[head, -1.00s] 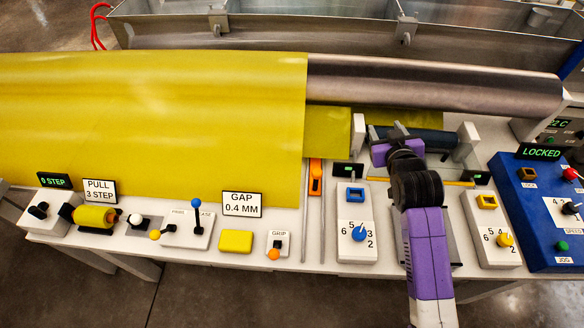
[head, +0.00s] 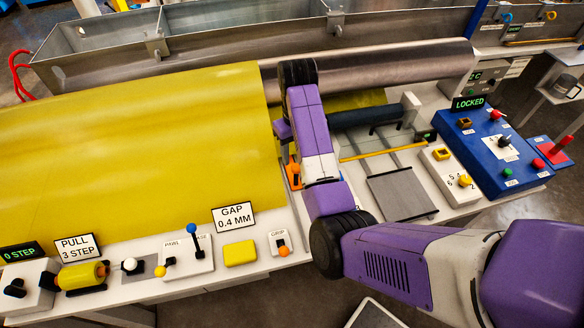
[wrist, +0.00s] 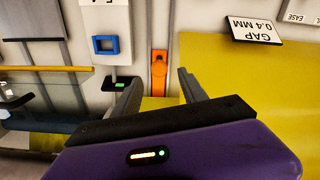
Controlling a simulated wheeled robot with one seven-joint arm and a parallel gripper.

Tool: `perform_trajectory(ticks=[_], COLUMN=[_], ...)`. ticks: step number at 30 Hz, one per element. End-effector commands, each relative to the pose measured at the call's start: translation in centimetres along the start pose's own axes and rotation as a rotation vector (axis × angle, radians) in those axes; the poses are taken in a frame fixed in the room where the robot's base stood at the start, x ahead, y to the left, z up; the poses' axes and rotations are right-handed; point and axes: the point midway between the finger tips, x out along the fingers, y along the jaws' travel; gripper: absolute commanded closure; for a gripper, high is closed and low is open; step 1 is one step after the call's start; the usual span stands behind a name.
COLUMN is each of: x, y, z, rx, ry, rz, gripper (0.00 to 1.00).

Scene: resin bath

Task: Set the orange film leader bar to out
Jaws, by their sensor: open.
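The orange film leader bar (head: 293,175) is beside the right edge of the yellow film, partly covered by my arm in the head view. In the wrist view the orange bar (wrist: 159,68) stands upright in the picture on the pale panel, with a dark round spot on it. My gripper (wrist: 159,76) is open, with one finger on each side of the bar in that view. I cannot tell how far the fingers are from the bar. In the head view my arm hides the fingertips.
A wide yellow film (head: 130,140) covers the left side. A blue-framed switch (wrist: 105,45) is left of the bar in the wrist view. The GAP sign (head: 234,216) and the GRIP switch (head: 281,244) stand near the front edge. A blue control box (head: 490,150) is at the right.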

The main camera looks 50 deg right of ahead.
Motion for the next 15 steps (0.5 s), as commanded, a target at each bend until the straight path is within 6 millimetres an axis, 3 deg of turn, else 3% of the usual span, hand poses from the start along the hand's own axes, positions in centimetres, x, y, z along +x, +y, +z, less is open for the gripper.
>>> perform_trajectory(ticks=[3,15], x=[2.3,6.6], y=[0.0,0.0], z=[0.1,0.0], rx=[0.001,0.002], ry=[-0.001,0.002], rz=[0.000,0.001], gripper=[0.50,0.50])
